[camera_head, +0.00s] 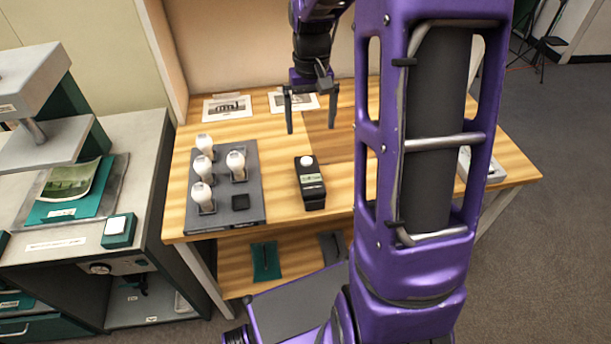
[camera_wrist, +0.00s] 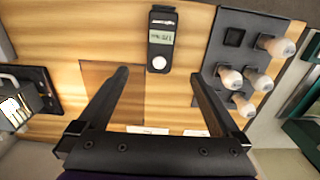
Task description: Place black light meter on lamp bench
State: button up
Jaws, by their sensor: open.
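The black light meter (camera_head: 311,186) has a white dome and a small display. It lies on the wooden lamp bench (camera_head: 280,190), to the right of a dark tray of bulbs. It also shows in the wrist view (camera_wrist: 161,40), at the top middle, beyond my fingertips. My gripper (camera_head: 312,110) is open and empty above the back part of the bench. Its two fingers (camera_wrist: 160,78) are spread wide in the wrist view, and the meter is apart from them.
A dark tray (camera_head: 251,208) holds several white bulbs (camera_head: 202,193) and has one dark empty-looking square. Printed sheets (camera_head: 228,107) lie at the back. A grey cabinet (camera_head: 140,190) stands to the left. A lower shelf (camera_head: 290,262) holds green and dark items. My arm hides the bench's right part.

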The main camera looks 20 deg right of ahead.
aim_at(309, 172)
notch_tip(309, 172, down, 16)
jog(key=shift+s+a+r+b, duration=0.1)
jog(key=shift+r+b, duration=0.05)
jog(key=shift+b, duration=0.35)
jog(key=shift+r, duration=0.15)
jog(key=c, duration=1.6)
